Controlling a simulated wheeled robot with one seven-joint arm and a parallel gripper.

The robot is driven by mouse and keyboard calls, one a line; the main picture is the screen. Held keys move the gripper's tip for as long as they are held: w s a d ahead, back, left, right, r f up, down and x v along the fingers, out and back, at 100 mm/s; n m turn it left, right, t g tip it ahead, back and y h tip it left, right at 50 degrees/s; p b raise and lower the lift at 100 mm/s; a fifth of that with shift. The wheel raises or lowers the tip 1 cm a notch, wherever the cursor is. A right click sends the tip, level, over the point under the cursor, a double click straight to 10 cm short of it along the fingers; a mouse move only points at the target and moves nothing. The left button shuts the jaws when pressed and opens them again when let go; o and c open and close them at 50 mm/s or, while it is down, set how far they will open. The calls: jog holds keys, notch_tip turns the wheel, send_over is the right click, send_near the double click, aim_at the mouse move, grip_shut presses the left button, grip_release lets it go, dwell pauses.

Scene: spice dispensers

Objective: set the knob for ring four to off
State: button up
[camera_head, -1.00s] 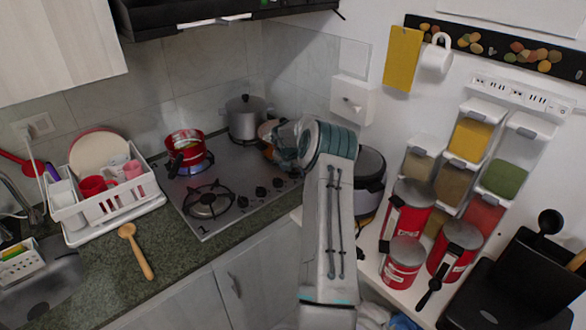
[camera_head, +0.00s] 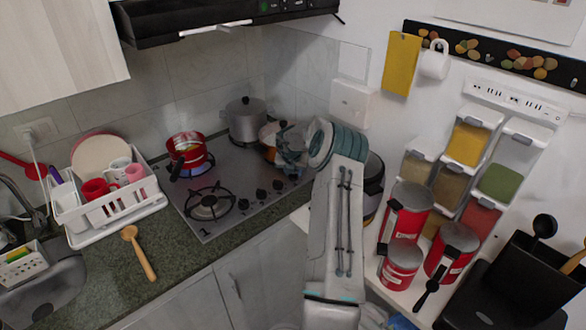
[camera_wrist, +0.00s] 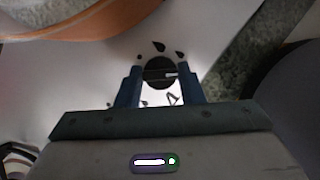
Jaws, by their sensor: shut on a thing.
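A dark round knob (camera_wrist: 158,68) with a pale line on its face shows in the wrist view. My gripper (camera_wrist: 161,77) has its two blue fingers on either side of this knob and is shut on it. Drop-shaped marks and a small printed sign surround the knob. In the head view, my arm covers the right end of the knob row on the grey hob (camera_head: 235,170). Other knobs (camera_head: 261,194) show left of my gripper. A bluish glow shows under the red pot (camera_head: 187,155) at the back left ring.
A grey pot (camera_head: 245,120) stands at the back of the hob. An orange pan (camera_head: 269,133) sits near my gripper, and its rim (camera_wrist: 75,22) crosses the wrist view. A dark round cooker (camera_head: 374,185) stands right of my arm. The front left ring (camera_head: 209,203) is bare.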

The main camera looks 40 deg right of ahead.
jog(key=n+t+y+p, duration=0.1)
jog(key=n, duration=0.3)
jog(key=shift+s+d, duration=0.1)
jog(key=shift+d, duration=0.1)
jog(key=n+y, duration=0.2)
jog(key=n, duration=0.3)
jog(key=shift+d, duration=0.1)
jog(key=n+y, duration=0.2)
jog(key=n, duration=0.2)
jog(key=shift+d, duration=0.1)
jog(key=shift+n+g+y, duration=0.3)
jog(key=shift+n+y, duration=0.2)
jog(key=shift+n, duration=1.3)
jog(key=o, duration=1)
jog(key=shift+d+r, duration=0.1)
jog(key=b+v, duration=0.3)
jog(key=v, duration=1)
jog(key=shift+d+r, duration=0.1)
jog(key=shift+r, duration=0.2)
